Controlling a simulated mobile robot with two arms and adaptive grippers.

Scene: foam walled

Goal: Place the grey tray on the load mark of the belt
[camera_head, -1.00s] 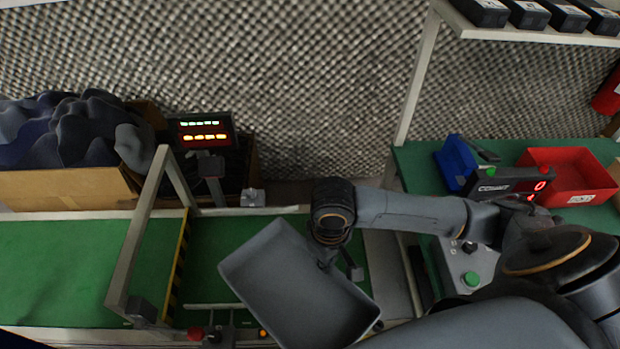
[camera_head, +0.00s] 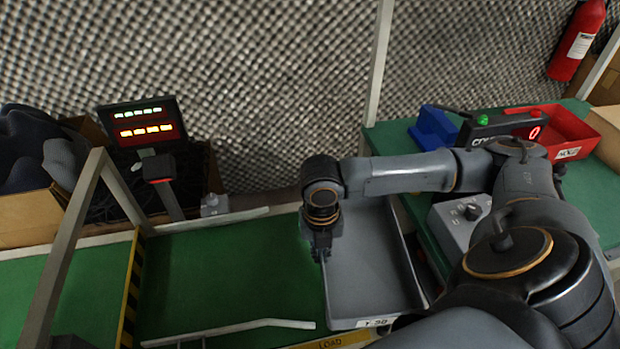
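The grey tray (camera_head: 370,265) is at the centre right, over the right end of the green belt (camera_head: 225,285) and the gap beside the bench. A small white label shows on its near wall. My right gripper (camera_head: 320,250) points down at the tray's left rim and appears shut on it; the fingertips are small and partly hidden. My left gripper is not in view.
A frame post (camera_head: 75,240) and a lit display (camera_head: 145,122) stand at left. A white guide rail (camera_head: 240,328) runs along the belt's near side. The bench at right holds a red bin (camera_head: 560,135), a blue bin (camera_head: 433,128) and a control box (camera_head: 460,220). The belt's middle is clear.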

